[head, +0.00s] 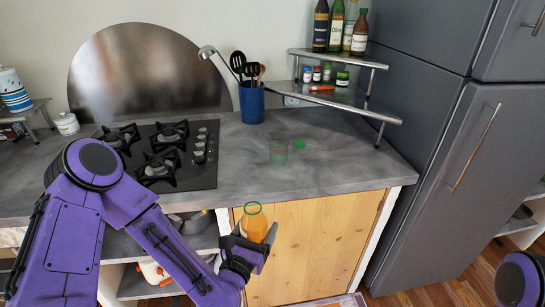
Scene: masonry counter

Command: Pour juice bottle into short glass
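The juice bottle (254,224) is orange with a green ring at its top. It is in front of the wooden cabinet door, below the counter's front edge, and looks upright. My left gripper (262,244) is around the lower part of the bottle and appears shut on it, holding it in the air; the bottle's bottom is partly hidden by the fingers. The short glass (278,152) is clear and stands on the grey counter, behind and above the bottle in the picture. My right gripper is out of view; only a purple part of my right arm shows at the lower right.
A small green object (298,144) lies right of the glass. A black gas hob (205,178) is left, a blue utensil holder (252,104) behind, and a metal corner shelf (350,97) with bottles and jars at the back right.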

